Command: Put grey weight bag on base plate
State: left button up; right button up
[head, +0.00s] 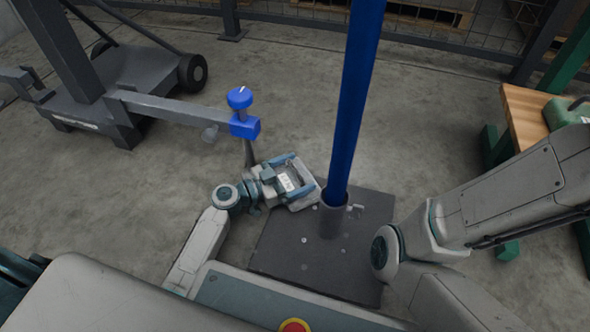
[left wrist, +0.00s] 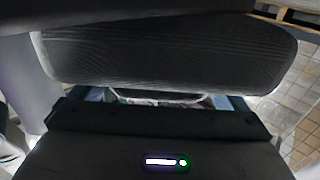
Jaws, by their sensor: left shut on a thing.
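The base plate (head: 285,247) is a dark flat square on the floor, with a blue pole (head: 357,95) standing in a collar on it. My left gripper (head: 301,190) is at the plate's far left edge, left of the pole. It is shut on the grey weight bag, which shows in the left wrist view (left wrist: 165,55) as a dark grey ribbed body close to the camera. In the head view the gripper mostly hides the bag. I cannot tell whether the bag touches the plate. My right gripper is out of view.
A grey wheeled stand (head: 135,75) at the left reaches an arm with a blue knob (head: 239,97) close to my left gripper. A wooden-topped bench (head: 524,112) with a green item (head: 570,110) stands at the right. A mesh fence runs along the back.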

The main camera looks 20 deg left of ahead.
pick_arm(q)
jog(key=shift+r, duration=0.2)
jog(key=o, duration=1.4)
jog(key=shift+f, duration=0.2)
jog(key=shift+r, duration=0.1)
jog(key=shift+s+a, duration=0.2)
jog(key=shift+p+v, duration=2)
jog(key=shift+v, duration=3.7)
